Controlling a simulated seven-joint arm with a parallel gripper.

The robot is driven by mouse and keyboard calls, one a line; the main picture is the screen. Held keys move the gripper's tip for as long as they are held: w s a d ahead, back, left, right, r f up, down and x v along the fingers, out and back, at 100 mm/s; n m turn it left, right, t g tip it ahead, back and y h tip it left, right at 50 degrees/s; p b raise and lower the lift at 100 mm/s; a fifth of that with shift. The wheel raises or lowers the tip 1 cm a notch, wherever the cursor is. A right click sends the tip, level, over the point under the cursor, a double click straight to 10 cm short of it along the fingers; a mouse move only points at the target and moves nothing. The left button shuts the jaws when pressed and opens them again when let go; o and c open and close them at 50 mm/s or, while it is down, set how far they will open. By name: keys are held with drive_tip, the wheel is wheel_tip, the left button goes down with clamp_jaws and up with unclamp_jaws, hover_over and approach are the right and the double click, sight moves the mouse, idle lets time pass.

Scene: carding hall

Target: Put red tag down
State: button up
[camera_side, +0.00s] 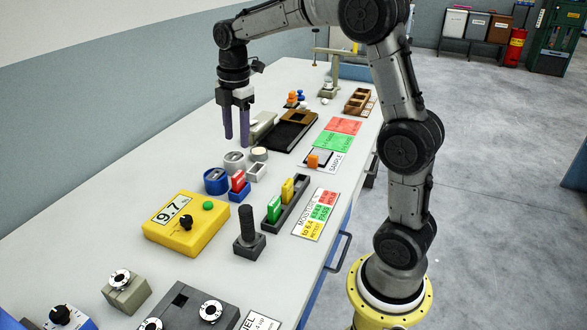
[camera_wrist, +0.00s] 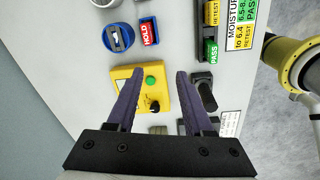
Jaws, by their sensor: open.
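The red tag (camera_side: 238,181) stands upright in a small blue holder (camera_side: 243,193) on the bench. In the wrist view the red tag (camera_wrist: 149,33), marked HOLD, lies beyond my fingertips. My gripper (camera_side: 236,142) has two purple fingers pointing down, spread apart with nothing between them. It hangs above the bench, clear of the red tag. In the wrist view my gripper (camera_wrist: 160,75) is open over the yellow meter. A dark rack (camera_side: 300,187) holds a green tag (camera_side: 274,208) and a yellow tag (camera_side: 287,190).
A yellow meter (camera_side: 160,232) reading 9.7 and a black post (camera_side: 249,240) stand nearer the camera. A blue round pot (camera_side: 215,181) and grey cups (camera_side: 234,162) crowd the red tag. A moisture card (camera_side: 316,213) lies right of the rack. Bare bench shows along the left.

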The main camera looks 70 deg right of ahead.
drive_tip(key=s+a+r+m+t, duration=0.1)
drive_tip(key=s+a+r+m, duration=0.1)
drive_tip(key=s+a+m, duration=0.3)
drive_tip(key=s+a+r+m+t, duration=0.1)
drive_tip(key=s+a+r+m, duration=0.15)
drive_tip(key=s, duration=0.55)
drive_tip(key=s+a+f+m+t, duration=0.2)
drive_tip(key=s+a+f+m, duration=0.1)
drive_tip(key=s+m, duration=0.4)
drive_tip(key=s+f, duration=0.1)
drive_tip(key=s, duration=0.2)
drive_tip(key=shift+s+a+t, duration=0.25)
drive_tip(key=shift+s+t, duration=0.05)
drive_tip(key=shift+s, duration=0.1)
drive_tip(key=shift+m, duration=0.25)
